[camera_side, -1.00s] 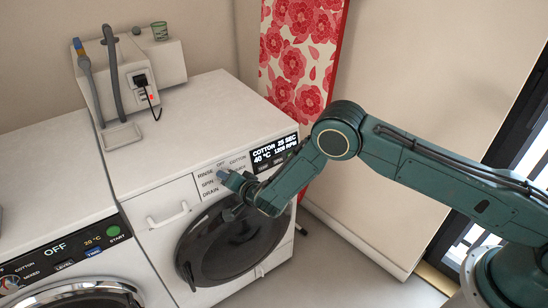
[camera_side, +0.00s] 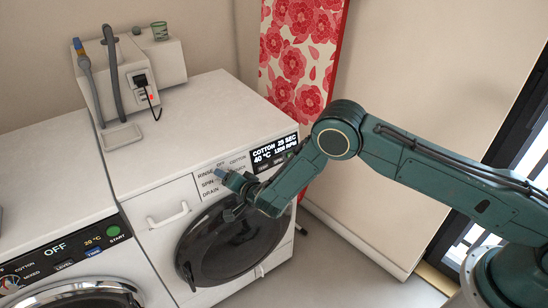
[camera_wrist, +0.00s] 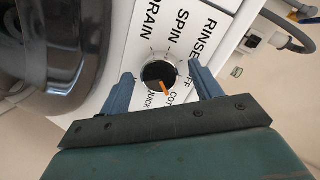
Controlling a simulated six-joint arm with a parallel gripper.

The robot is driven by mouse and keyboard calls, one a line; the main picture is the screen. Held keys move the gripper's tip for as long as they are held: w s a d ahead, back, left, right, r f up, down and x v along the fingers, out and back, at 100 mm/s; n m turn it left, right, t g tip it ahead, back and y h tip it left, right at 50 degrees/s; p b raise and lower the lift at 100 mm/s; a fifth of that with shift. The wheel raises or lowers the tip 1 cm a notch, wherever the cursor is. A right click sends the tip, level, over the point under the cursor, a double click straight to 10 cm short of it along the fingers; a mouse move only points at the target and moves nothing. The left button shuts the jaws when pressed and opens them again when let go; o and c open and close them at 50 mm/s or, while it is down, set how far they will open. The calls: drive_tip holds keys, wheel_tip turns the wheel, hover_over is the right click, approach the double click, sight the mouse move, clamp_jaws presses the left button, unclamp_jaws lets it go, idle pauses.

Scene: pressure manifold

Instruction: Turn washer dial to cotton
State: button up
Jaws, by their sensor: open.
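The washer dial (camera_wrist: 158,75) is a round dark knob with a silver rim and an orange pointer. In the wrist view the pointer is turned toward the "COTTON" label (camera_wrist: 171,98), which is partly hidden. My gripper (camera_wrist: 161,73) is open, with one blue finger on each side of the dial and gaps visible between. In the side view my gripper (camera_side: 222,174) is at the control panel and hides the dial. The white washer (camera_side: 125,200) has a display (camera_side: 274,152) reading "COTTON", a seconds count, 40 °C and 1200 RPM.
The round dark door (camera_side: 232,245) lies just below the gripper. A second machine with an "OFF" display (camera_side: 55,246) stands at left. A white box with hoses and a plug (camera_side: 160,65) sits on top at the back. A floral board (camera_side: 300,60) stands behind.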

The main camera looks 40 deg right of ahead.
drive_tip(key=v, duration=1.3)
drive_tip(key=shift+s, duration=0.3)
drive_tip(key=shift+r, duration=0.1)
drive_tip(key=s+d+r+g+h, duration=0.2)
drive_tip(key=d+r, duration=0.7)
drive_tip(key=r, duration=0.2)
drive_tip(key=s+d+r+g+h, duration=0.2)
drive_tip(key=s+d+r, duration=0.1)
drive_tip(key=d+r, duration=0.65)
drive_tip(key=s+d+r+n+g+y, duration=0.1)
drive_tip(key=s+r+n, duration=0.2)
drive_tip(key=s, duration=0.6)
drive_tip(key=s+d+r+n+g+y, duration=0.1)
drive_tip(key=s+r+n, duration=0.2)
drive_tip(key=s, duration=0.7)
drive_tip(key=s+d+r+n+g, duration=0.1)
drive_tip(key=s+r+n, duration=0.3)
drive_tip(key=s, duration=0.5)
drive_tip(key=shift+s+n+g+y, duration=0.2)
drive_tip(key=shift+n+g+y, duration=0.15)
drive_tip(key=shift+g, duration=0.25)
